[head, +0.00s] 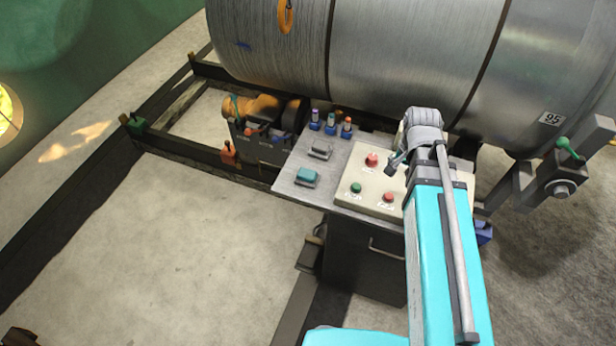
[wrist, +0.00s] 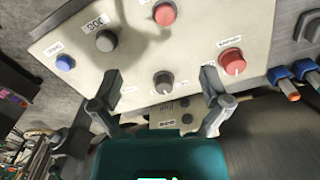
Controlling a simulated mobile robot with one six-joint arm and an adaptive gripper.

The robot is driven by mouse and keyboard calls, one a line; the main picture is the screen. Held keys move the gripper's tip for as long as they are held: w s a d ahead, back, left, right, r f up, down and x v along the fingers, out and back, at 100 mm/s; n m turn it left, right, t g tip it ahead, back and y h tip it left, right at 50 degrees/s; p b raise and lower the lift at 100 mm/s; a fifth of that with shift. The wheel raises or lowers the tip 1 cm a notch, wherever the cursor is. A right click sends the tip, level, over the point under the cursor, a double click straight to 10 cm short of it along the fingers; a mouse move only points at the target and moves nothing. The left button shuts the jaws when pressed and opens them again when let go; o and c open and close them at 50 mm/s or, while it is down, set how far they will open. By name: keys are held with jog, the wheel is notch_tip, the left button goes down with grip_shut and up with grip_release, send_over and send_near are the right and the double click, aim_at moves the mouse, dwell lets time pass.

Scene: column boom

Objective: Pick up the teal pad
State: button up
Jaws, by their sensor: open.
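The teal pad (head: 306,176) is a small block lying on the left part of a grey metal table (head: 290,192) in the head view. I cannot make it out in the wrist view. My gripper (head: 397,163) is above the cream button panel, to the right of the pad and well apart from it.
A grey pad (head: 320,149) lies just behind the teal one. Several blue holders (head: 331,128) with coloured tops stand at the table's back edge. The cream panel (head: 371,183) carries red and green buttons. A large metal drum (head: 400,60) lies close behind.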

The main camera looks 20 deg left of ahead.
jog(key=w+a+m, duration=0.3)
jog(key=a+m, duration=0.4)
jog(key=a, duration=0.7)
jog(key=m, duration=0.7)
send_over(307, 173)
jog(key=shift+s+a+r, duration=0.1)
jog(key=shift+s, duration=0.05)
notch_tip(307, 173, down, 9)
jog(key=b, duration=0.8)
jog(key=shift+r, duration=0.2)
jog(key=shift+f+b, duration=2.6)
jog(key=shift+b, duration=0.2)
